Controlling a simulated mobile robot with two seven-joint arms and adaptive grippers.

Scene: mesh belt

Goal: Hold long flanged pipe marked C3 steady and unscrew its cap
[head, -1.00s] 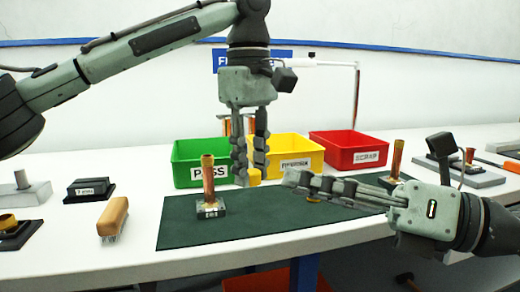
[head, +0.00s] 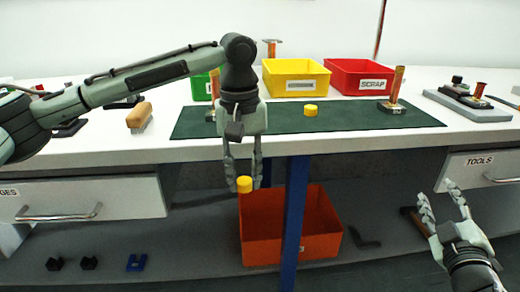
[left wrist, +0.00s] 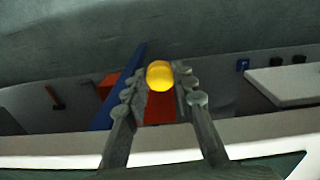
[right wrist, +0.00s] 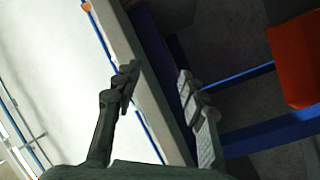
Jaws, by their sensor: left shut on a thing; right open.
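My left gripper (head: 243,178) is shut on a yellow cap (head: 244,185), in front of the table edge above an orange-red bin; the cap also shows in the left wrist view (left wrist: 160,75). My right gripper (head: 440,208) is open and empty at lower right, below the tabletop; its open fingers show in the right wrist view (right wrist: 158,90). A copper pipe (head: 213,82) on a dark block stands at the mat's left, partly hidden by my left arm. Another copper pipe (head: 397,85) stands uncapped at the mat's right. I cannot read a C3 mark on either.
Another yellow cap (head: 310,110) lies on the dark green mat (head: 350,118). Green (head: 200,88), yellow (head: 295,85) and red (head: 350,80) bins stand behind. The orange-red bin (head: 262,250) sits on the lower shelf behind a blue leg (head: 294,215). Drawers flank the opening.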

